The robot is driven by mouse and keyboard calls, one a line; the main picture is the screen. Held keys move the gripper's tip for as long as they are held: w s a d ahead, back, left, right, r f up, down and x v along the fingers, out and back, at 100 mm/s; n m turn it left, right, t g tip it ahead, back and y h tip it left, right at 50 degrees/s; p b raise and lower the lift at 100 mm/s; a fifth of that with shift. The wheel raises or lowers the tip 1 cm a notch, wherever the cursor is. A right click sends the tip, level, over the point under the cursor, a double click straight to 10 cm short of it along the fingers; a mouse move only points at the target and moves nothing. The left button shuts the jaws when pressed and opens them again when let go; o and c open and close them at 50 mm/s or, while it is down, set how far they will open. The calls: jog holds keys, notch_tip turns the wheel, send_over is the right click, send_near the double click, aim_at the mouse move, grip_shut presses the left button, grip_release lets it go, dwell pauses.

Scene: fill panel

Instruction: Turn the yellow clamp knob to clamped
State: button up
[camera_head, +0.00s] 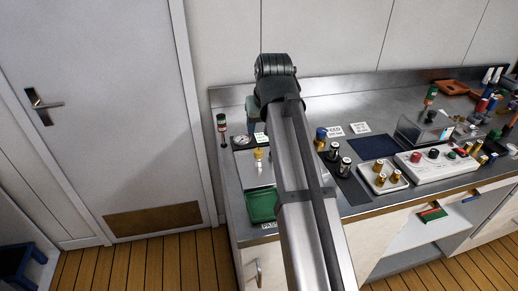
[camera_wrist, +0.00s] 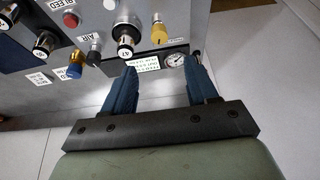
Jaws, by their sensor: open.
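The yellow clamp knob (camera_wrist: 159,35) stands on the grey panel in the wrist view, beyond my fingertips and a little above the gap between them. In the head view a small yellow knob (camera_head: 258,154), likely the same one, shows just left of my arm. My gripper (camera_wrist: 160,70) is open, with its two blue fingers apart and nothing between them. The fingers do not appear to touch the knob. In the head view my arm hides most of the gripper. I cannot read the knob's setting.
A round gauge (camera_wrist: 176,60) and a white label (camera_wrist: 143,63) sit near the fingertips. A black-and-silver knob (camera_wrist: 125,40) and a silver knob (camera_wrist: 94,56) stand left of the yellow one. A green tray (camera_head: 262,205) lies at the bench front. Several bottles crowd the bench's right end.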

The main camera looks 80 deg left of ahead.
aim_at(259, 151)
jog(key=x, duration=1.2)
jog(key=shift+f, duration=0.3)
jog(key=c, duration=1.1)
